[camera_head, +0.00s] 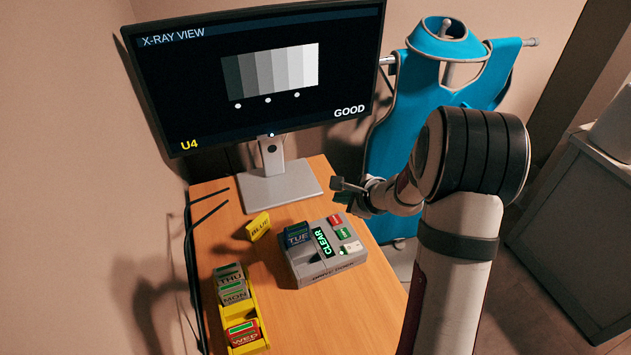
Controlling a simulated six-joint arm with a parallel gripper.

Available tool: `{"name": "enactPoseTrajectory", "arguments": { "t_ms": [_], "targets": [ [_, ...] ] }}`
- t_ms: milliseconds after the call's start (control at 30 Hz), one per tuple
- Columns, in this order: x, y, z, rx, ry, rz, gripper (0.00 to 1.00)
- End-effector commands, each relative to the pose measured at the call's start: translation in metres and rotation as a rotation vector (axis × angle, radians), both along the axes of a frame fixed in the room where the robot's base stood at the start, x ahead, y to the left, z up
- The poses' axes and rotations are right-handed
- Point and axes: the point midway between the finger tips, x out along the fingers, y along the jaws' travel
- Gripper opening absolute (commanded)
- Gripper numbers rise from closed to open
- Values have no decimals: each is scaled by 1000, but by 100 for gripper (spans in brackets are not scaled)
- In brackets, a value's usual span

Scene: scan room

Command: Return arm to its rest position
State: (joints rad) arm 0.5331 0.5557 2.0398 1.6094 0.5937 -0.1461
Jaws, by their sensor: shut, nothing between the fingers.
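My gripper (344,191) is shut and empty. It is above the right side of the wooden table (373,277), near the back right of a grey box (310,272). The arm rises at the right of the view and bends down to the left toward the gripper. The fingertips are small and partly dark in this view.
The grey box holds a blue TUE block (297,234), a lit CLEAR display (322,242) and small buttons. A yellow rack (254,297) holds THU, MON and WED blocks. A monitor (270,75) and blue apron (415,110) stand beyond.

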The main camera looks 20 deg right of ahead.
Motion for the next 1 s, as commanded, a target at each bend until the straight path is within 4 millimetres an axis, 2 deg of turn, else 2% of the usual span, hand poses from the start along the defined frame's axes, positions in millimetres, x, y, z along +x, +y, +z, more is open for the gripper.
{"name": "enactPoseTrajectory", "arguments": {
  "t_ms": [67, 133, 167, 267, 300, 367, 400, 467, 500, 600, 700, 800, 1000],
  "targets": [
    [0, 1, 1, -1, -2, 6, 0],
    [-1, 16, 12, -11, -15, 63, 0],
    [-2, 29, 22, -22, -25, 113, 0],
    [-26, 100, 67, -76, -65, 404, 0],
    [-48, 134, 84, -105, -72, 555, 0],
    [-93, 178, 103, -158, -58, 786, 0],
    [-129, 201, 110, -202, -34, 937, 0],
    [-185, 220, 114, -278, 23, 1144, 0],
    [-221, 224, 113, -338, 72, 1264, 0],
    [-289, 212, 107, -484, 202, 1474, 0],
    [-325, 192, 101, -591, 300, 1570, 0],
    [-336, 183, 100, -633, 341, 1598, 0],
    [-336, 182, 100, -634, 344, 1598, 0]
  ]
}}
